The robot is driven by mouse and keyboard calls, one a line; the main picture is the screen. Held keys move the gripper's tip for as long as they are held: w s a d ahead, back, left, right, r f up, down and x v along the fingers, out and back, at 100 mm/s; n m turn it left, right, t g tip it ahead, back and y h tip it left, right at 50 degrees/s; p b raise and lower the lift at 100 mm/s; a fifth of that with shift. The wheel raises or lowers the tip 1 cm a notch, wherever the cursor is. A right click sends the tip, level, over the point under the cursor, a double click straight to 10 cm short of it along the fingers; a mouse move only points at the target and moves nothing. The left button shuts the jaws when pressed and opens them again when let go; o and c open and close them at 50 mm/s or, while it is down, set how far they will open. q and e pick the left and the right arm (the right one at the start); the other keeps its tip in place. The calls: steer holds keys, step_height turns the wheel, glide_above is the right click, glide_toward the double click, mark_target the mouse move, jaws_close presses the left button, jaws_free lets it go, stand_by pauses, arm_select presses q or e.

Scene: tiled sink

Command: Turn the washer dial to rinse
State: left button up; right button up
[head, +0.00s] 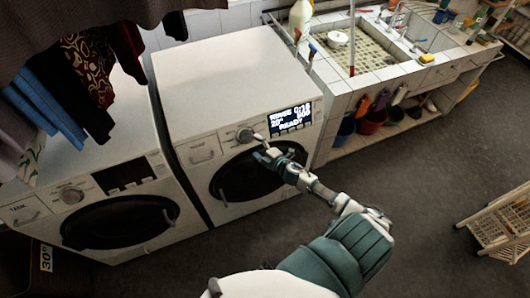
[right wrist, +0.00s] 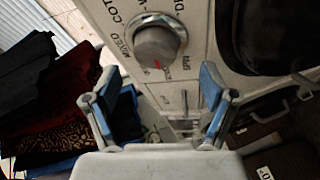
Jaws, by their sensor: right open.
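The right-hand washer (head: 235,75) is white with a dark round door. Its grey dial (head: 245,135) is on the front panel, left of a lit display (head: 290,118) reading RINSE, 0:18, 20°, 800 and READY. My right gripper (head: 262,150) is just below and right of the dial in the head view. In the right wrist view, the dial (right wrist: 155,45) shows a red mark at its lower edge, with MIXED and COT lettering around it. My right gripper (right wrist: 160,75) is open there, its blue-grey fingers empty and apart from the dial. My left gripper is out of view.
A second washer (head: 85,200) with its own dial stands at the left. Dark clothes (head: 90,75) hang above it. A tiled sink (head: 375,50) with buckets underneath stands at the right. A slatted rack (head: 500,222) stands at the right edge. The floor between is clear.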

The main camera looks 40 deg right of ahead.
steer(key=v, duration=0.7)
steer(key=shift+f, duration=0.15)
steer(key=s+f+m+g+h, duration=0.1)
steer(key=s+f+m+g, duration=0.3)
steer(key=f, duration=0.7)
steer(key=s+d+f+m+g+h, duration=0.1)
steer(key=s+f+m, duration=0.1)
steer(key=s+f, duration=0.7)
steer(key=s+f+m+g+h, duration=0.1)
steer(key=s+f+m+g, duration=0.2)
steer(key=f, duration=1)
steer(key=s+a+f+m+g, duration=0.1)
steer(key=s+a+f, duration=0.3)
steer(key=s, duration=0.5)
steer(key=s+a+f+m+g+y, duration=0.1)
steer(key=s+a+f+m+g, duration=0.1)
steer(key=s+a+f, duration=0.3)
steer(key=s+a+f+m+g, duration=0.1)
steer(key=s+a+f+g, duration=0.2)
steer(key=s, duration=1)
step_height(320, 180, down, 3)
steer(key=shift+a+f+m+g+b, duration=0.1)
steer(key=shift+a+m+g+b, duration=0.25)
steer(key=shift+a, duration=0.7)
